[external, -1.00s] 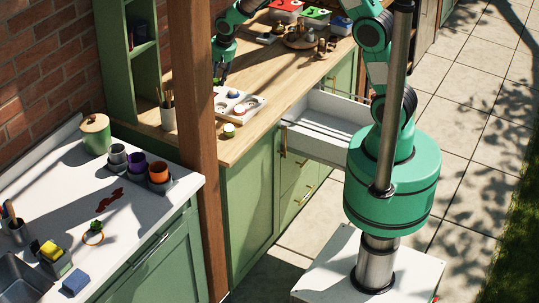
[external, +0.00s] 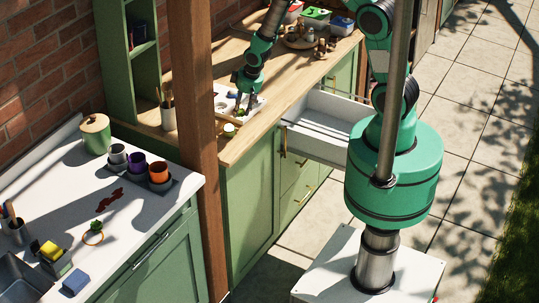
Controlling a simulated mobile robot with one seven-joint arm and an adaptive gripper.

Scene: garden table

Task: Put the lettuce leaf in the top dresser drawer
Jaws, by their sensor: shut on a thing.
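My gripper (external: 243,110) is above the front part of the white compartment tray (external: 222,101) on the wooden worktop. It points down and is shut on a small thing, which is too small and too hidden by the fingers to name. I cannot make out the lettuce leaf for certain. The top drawer (external: 325,122) of the green dresser (external: 255,190) is pulled out to the right of my gripper. The part of its white inside that shows looks empty.
A small round jar (external: 229,130) stands at the worktop's front edge, just below my gripper. A wooden post (external: 194,150) rises at the left. Coloured boxes (external: 316,17) and a round tray (external: 300,42) stand at the back. A utensil cup (external: 168,118) stands left.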

